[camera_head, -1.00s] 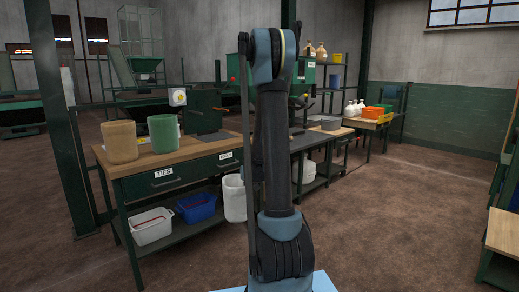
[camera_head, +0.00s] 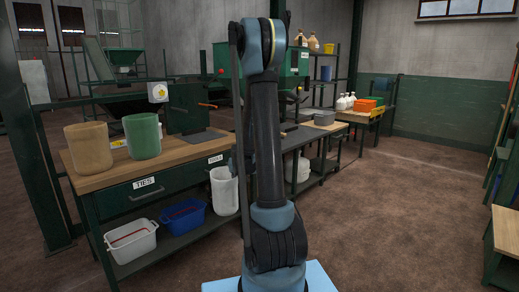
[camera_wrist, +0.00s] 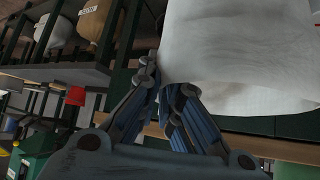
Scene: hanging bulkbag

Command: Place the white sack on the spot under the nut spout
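In the head view my gripper is mostly hidden behind my arm. I cannot clearly identify the nut spout or the spot under it. A sign with a yellow mark (camera_head: 158,92) stands behind the bench, near a dark green machine (camera_head: 185,108).
The wooden-topped bench (camera_head: 100,181) holds a tan container (camera_head: 89,148) and a green container (camera_head: 142,137). White (camera_head: 130,240) and blue (camera_head: 183,216) bins sit on its lower shelf. A wooden table (camera_head: 505,228) stands at the right. The brown floor between is clear.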

